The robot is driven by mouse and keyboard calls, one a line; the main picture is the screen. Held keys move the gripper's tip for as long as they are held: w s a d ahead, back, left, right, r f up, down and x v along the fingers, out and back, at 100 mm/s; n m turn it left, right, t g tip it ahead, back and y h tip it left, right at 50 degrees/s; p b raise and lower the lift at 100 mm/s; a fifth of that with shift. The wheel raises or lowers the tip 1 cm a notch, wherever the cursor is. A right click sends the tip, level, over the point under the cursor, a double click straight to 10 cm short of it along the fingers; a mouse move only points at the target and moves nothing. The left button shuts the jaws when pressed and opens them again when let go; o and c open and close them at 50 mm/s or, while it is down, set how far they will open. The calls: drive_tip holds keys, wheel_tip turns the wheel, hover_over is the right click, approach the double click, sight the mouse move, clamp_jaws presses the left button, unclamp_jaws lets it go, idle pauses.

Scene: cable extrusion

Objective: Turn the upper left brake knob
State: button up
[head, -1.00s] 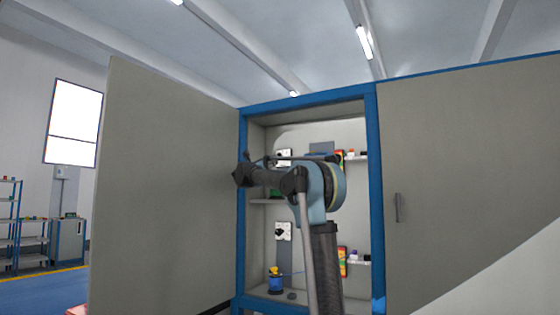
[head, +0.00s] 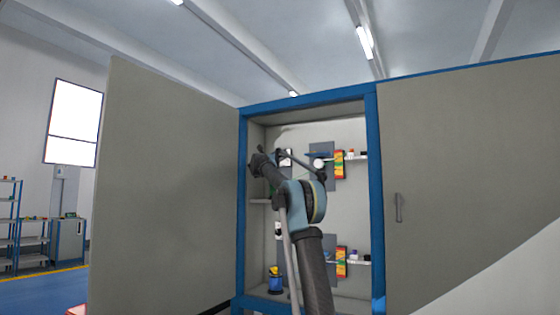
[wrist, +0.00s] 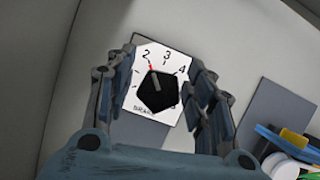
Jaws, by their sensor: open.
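The upper left brake knob (wrist: 158,94) is a black, many-sided knob on a white dial plate (wrist: 144,64) with numbers and the lettering "BRAKE" in part. A red mark shows near the 2. My gripper (wrist: 156,88) is open, with one finger on each side of the plate and knob in the wrist view; I cannot tell whether a finger touches the knob. In the head view the white plate (head: 287,157) shows only in part behind my arm, in the upper left of the open cabinet.
The cabinet's blue frame (head: 374,200) and open left door (head: 165,185) bound the opening. A grey panel (wrist: 268,122) with blue, yellow and white items is to the right. A blue-and-yellow object (head: 274,280) stands on the cabinet floor.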

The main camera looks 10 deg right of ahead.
drive_tip(key=shift+w, duration=0.1)
drive_tip(key=c, duration=0.9)
drive_tip(key=shift+d, duration=0.35)
drive_tip(key=shift+a, duration=0.2)
drive_tip(key=shift+c, duration=0.2)
drive_tip(key=shift+a+n+y, duration=0.1)
drive_tip(key=shift+n+y, duration=0.2)
drive_tip(key=shift+n, duration=0.5)
drive_tip(key=n+y, duration=0.1)
drive_tip(key=n, duration=0.1)
drive_tip(key=n+t+y, duration=0.1)
drive_tip(key=n, duration=0.2)
drive_tip(key=shift+w+a+y, duration=0.15)
drive_tip(key=shift+y, duration=0.15)
drive_tip(key=shift+a+f+n+y, duration=0.1)
drive_tip(key=shift+n+y, duration=0.45)
drive_tip(key=shift+n, duration=0.45)
drive_tip(key=shift+a+n+y, duration=0.1)
drive_tip(key=shift+n+y, duration=0.45)
drive_tip(key=shift+n, duration=0.45)
